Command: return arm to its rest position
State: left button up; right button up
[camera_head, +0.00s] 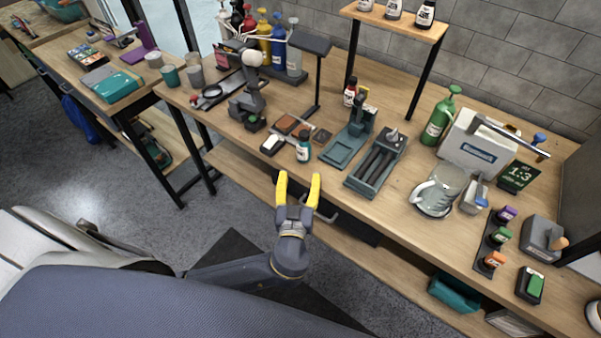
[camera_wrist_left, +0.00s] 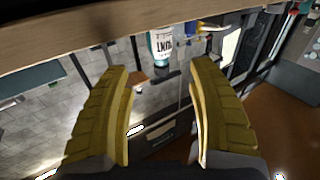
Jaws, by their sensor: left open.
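My left gripper (camera_head: 298,189) has yellow fingers and is open and empty. In the head view it hangs in front of the workbench's front edge, below a small dark bottle (camera_head: 303,147). In the left wrist view the two yellow fingers (camera_wrist_left: 163,95) stand wide apart with nothing between them close by; a bottle with a white label (camera_wrist_left: 161,47) shows beyond them at the table edge. My right gripper is not in either view.
Open floor (camera_head: 130,215) lies to the left.

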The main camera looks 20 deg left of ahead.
pick_arm(q)
jog(key=shift+s, duration=0.1)
dwell(0.5)
jog(key=s+a+f+m+g, duration=0.45)
jog(key=s+a, duration=0.25)
jog(key=s, duration=0.3)
jog(key=s+a+f+m+g, duration=0.4)
jog(key=s+a+m+g, duration=0.2)
jog(key=s, duration=0.3)
jog(key=s+d+f+g+h, duration=0.2)
jog(key=d+f, duration=0.1)
jog(key=f, duration=1.4)
jog(key=s+d+f+g+h, duration=0.1)
jog(key=s+d+f, duration=0.15)
jog(key=f, duration=1.45)
jog(key=s+f+n+g+h, duration=0.1)
jog(key=s+f+n+g, duration=0.2)
jog(key=s+f, duration=1.5)
jog(key=shift+s+h, duration=0.4)
jog(key=shift+s, duration=0.15)
jog(key=shift+n, duration=0.25)
